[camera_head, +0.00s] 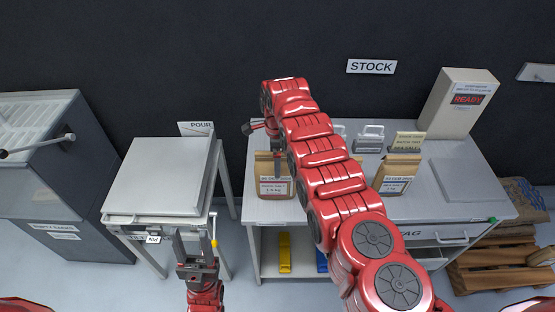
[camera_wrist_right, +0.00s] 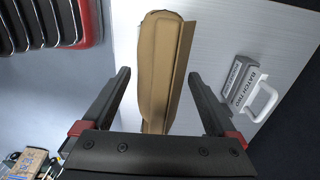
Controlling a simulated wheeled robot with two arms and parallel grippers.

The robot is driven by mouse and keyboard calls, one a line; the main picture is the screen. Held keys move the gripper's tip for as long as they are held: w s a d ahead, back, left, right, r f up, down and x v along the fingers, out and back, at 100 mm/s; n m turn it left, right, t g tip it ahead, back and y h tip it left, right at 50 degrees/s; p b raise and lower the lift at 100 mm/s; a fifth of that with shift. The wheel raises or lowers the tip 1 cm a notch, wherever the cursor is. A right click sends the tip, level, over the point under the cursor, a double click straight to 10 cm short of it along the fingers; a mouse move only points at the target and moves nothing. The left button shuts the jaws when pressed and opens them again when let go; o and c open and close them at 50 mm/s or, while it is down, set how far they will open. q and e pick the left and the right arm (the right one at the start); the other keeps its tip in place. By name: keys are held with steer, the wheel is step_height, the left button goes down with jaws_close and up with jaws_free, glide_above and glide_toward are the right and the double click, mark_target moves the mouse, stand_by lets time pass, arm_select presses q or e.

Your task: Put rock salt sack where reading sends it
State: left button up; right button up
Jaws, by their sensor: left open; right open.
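A brown paper sack (camera_head: 264,170) with a white and red label stands at the left end of the stock table; the label's small print is hard to read. It also shows in the right wrist view (camera_wrist_right: 158,60), between the fingers of my right gripper (camera_wrist_right: 159,76), which is open with a gap on both sides. My right arm covers part of the table. A second labelled sack (camera_head: 400,170) stands right of the arm. My left gripper (camera_head: 193,240) is open and empty, in front of the stand with a white plate (camera_head: 160,178) and a small display (camera_head: 153,239).
A "POUR" sign (camera_head: 196,128) stands behind the plate. A grey bin labelled "EMPTY SACKS" (camera_head: 56,228) is at left. A box with a red "READY" display (camera_head: 467,99) and grey handled blocks (camera_head: 369,139) are on the table. Pallets (camera_head: 495,275) lie at right.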

steer(key=shift+r, duration=0.6)
step_height(320, 180, up, 2)
steer(key=shift+r+p, duration=0.25)
steer(key=shift+p, duration=0.45)
step_height(320, 180, up, 5)
steer(key=b, duration=0.3)
steer(key=shift+r, duration=0.15)
step_height(320, 180, up, 3)
steer(key=shift+f+p, duration=0.2)
steer(key=shift+p, duration=0.15)
steer(key=shift+s+r, duration=0.1)
steer(key=shift+r, duration=0.15)
